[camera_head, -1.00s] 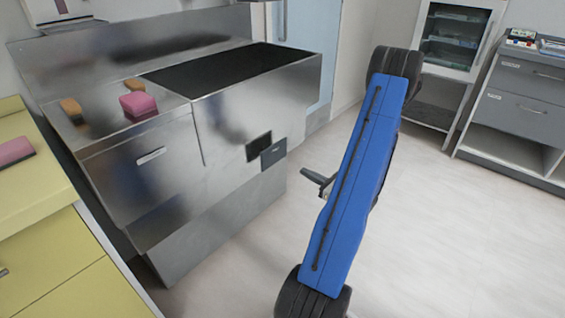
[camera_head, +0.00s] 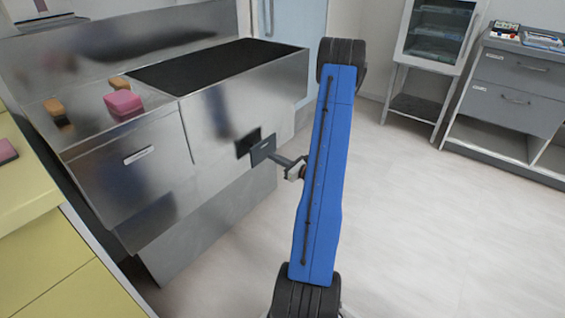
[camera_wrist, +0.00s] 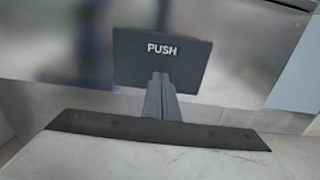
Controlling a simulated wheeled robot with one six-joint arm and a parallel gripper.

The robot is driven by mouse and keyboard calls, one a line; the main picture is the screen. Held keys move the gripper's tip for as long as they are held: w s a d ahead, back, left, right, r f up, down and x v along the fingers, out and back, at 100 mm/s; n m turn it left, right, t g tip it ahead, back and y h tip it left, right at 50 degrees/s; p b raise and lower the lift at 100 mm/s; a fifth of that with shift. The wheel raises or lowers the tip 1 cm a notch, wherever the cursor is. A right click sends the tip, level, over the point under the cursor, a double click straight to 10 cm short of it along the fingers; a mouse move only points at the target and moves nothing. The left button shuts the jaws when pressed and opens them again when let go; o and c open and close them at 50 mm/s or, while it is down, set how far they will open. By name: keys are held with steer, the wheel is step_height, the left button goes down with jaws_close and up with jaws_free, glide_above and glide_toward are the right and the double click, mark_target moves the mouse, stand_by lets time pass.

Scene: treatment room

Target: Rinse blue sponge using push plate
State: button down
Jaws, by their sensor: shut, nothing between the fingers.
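The push plate (camera_head: 262,150) is a small dark grey plate on the front of the steel sink. In the wrist view the plate (camera_wrist: 135,65) reads PUSH. My gripper (camera_head: 277,157) is shut and empty, its fingers pointing at the plate. In the wrist view the fingertips (camera_wrist: 160,80) overlap the plate's lower middle; they are touching it or very close, I cannot tell which. No blue sponge shows in any view. The inside of the dark sink basin (camera_head: 215,65) cannot be made out.
A pink sponge (camera_head: 123,102) and two orange-brown items (camera_head: 54,106) (camera_head: 120,82) lie on the steel counter left of the basin. Another pink sponge (camera_head: 5,150) is on the yellow counter. A cabinet (camera_head: 436,35) and drawers (camera_head: 515,85) stand right. Floor between is clear.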

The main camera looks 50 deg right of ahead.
mark_target(265, 153)
steer(key=shift+w+a, duration=0.1)
steer(key=shift+w, duration=0.85)
steer(key=w, duration=0.2)
steer(key=shift+w+a, duration=0.15)
steer(key=shift+w, duration=0.2)
steer(key=shift+w+r, duration=0.1)
steer(key=shift+w, duration=0.3)
